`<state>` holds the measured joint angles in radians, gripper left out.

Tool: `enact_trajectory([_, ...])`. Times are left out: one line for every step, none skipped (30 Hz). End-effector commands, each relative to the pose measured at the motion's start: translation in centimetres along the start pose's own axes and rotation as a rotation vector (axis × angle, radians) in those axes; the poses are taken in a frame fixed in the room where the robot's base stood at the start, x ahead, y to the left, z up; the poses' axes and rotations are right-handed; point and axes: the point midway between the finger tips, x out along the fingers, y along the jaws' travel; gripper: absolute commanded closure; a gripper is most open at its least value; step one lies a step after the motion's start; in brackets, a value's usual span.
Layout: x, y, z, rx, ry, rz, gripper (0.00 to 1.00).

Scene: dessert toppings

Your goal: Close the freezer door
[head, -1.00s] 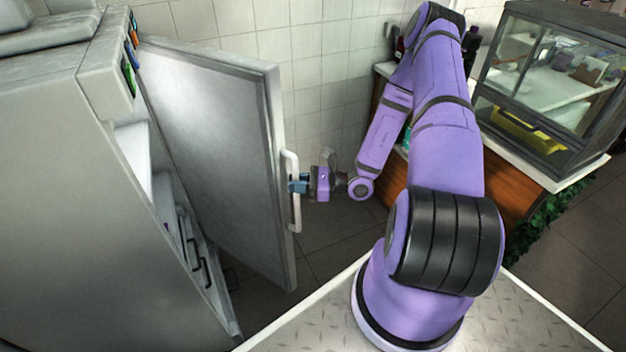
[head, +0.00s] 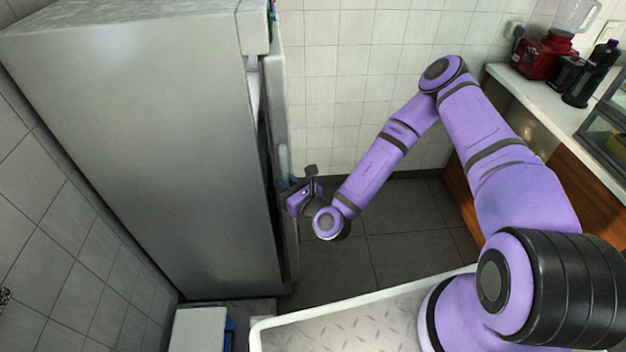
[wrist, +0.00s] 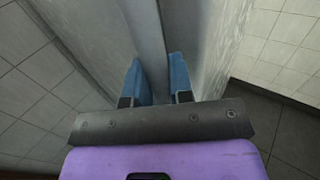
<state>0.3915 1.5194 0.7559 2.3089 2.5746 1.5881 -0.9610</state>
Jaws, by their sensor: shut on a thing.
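The grey freezer (head: 140,140) fills the left of the head view. Its door (head: 282,110) shows nearly edge-on at the freezer's right side, only slightly ajar. A narrow dark gap shows between door and body. My gripper (head: 288,188) is at the outer face of the door, where the handle is; its fingertips are hard to make out there. In the wrist view, the two blue fingers (wrist: 158,80) are shut around the pale upright door handle (wrist: 150,35).
A tiled wall (head: 350,70) stands behind the freezer. A counter (head: 545,105) with a red blender (head: 545,55) and dark bottles is at the right. Dark floor (head: 400,225) lies open between freezer and counter. A small white box (head: 197,330) stands at the lower left.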

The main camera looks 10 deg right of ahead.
Motion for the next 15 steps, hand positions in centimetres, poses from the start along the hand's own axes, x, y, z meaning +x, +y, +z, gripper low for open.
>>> enact_trajectory([0.6, 0.8, 0.1, 0.002, -0.004, -0.010, 1.00])
enact_trajectory([0.8, 1.2, 0.1, 0.002, -0.005, -0.018, 1.00])
enact_trajectory([1.2, 1.6, 0.1, 0.002, -0.005, -0.027, 1.00])
enact_trajectory([1.4, 1.9, 0.1, 0.001, -0.004, -0.033, 1.00])
enact_trajectory([1.6, 2.1, 0.1, 0.001, -0.004, -0.038, 1.00])
enact_trajectory([1.8, 2.4, 0.1, 0.001, -0.005, -0.045, 1.00])
enact_trajectory([2.0, 2.6, 0.1, 0.001, -0.006, -0.050, 1.00])
enact_trajectory([2.1, 2.7, 0.2, 0.001, -0.006, -0.054, 1.00])
enact_trajectory([2.3, 2.9, 0.2, 0.001, -0.006, -0.058, 1.00])
enact_trajectory([2.4, 3.0, 0.2, 0.001, -0.007, -0.060, 1.00])
enact_trajectory([2.5, 3.1, 0.2, 0.000, -0.007, -0.061, 1.00])
enact_trajectory([2.6, 3.3, 0.2, 0.000, -0.007, -0.062, 1.00])
enact_trajectory([2.6, 3.4, 0.2, 0.000, -0.007, -0.062, 1.00])
enact_trajectory([2.6, 3.4, 0.2, 0.000, -0.007, -0.063, 1.00])
enact_trajectory([2.7, 3.5, 0.2, 0.000, -0.007, -0.062, 1.00])
